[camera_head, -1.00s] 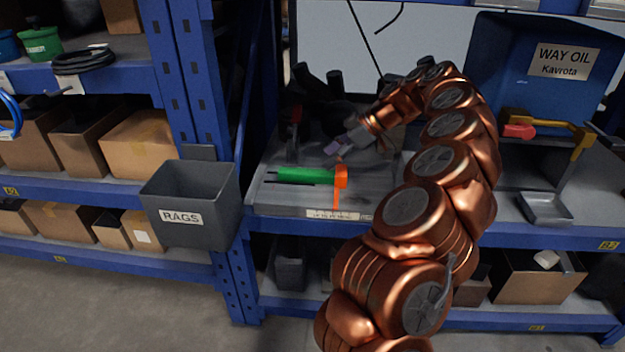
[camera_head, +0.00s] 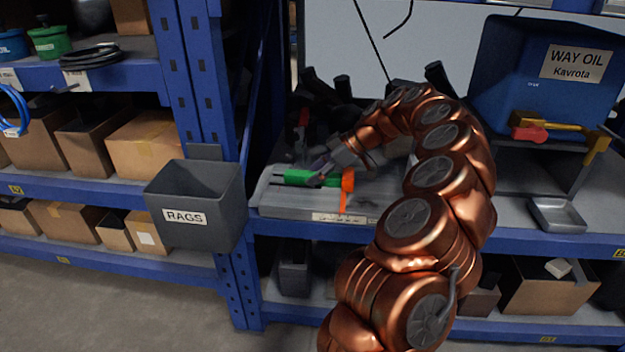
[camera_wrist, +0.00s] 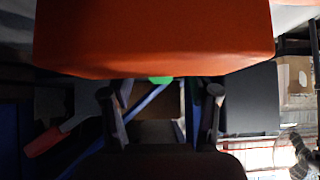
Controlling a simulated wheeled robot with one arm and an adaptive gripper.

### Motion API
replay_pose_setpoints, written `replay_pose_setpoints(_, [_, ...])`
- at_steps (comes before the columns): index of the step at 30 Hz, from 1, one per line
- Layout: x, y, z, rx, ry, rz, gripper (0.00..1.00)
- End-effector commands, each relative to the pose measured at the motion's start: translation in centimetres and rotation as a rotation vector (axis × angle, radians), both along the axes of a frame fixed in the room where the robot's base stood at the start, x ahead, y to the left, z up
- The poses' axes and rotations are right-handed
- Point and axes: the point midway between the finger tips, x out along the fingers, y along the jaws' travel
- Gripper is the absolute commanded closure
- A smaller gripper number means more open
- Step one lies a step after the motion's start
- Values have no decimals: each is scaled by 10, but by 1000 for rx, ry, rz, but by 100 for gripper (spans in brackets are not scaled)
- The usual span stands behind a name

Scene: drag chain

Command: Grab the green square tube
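The green square tube (camera_head: 298,177) lies across the grey tray on the middle shelf, with an orange piece (camera_head: 348,180) at its right end. My gripper (camera_head: 318,174) is over the tube's right part, close to the orange piece. Whether it touches the tube cannot be told. In the wrist view my gripper's two fingers (camera_wrist: 161,105) stand apart with a gap between them. A large orange surface (camera_wrist: 150,35) fills the top of that view. Only a small green patch (camera_wrist: 160,79) shows under its edge, between the fingers.
The grey tray (camera_head: 290,205) sits at the shelf's front edge. A grey RAGS bin (camera_head: 196,207) hangs on the left upright. Dark objects stand behind the tray. To the right are a blue WAY OIL container (camera_head: 540,95), a red and yellow tool (camera_head: 555,130) and a small metal tray (camera_head: 556,214).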

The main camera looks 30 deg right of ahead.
Motion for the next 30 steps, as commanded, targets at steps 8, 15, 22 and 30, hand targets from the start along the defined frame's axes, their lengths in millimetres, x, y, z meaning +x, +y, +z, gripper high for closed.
replay_pose_setpoints(8, [0, 0, 0, 0, 0, 0, 70])
replay_pose_setpoints(15, [0, 0, 0, 0, -1, -1, 95])
replay_pose_setpoints(22, [0, 0, 0, 0, -1, -1, 100])
replay_pose_setpoints(30, [0, -1, 12, -2, -2, -1, 100])
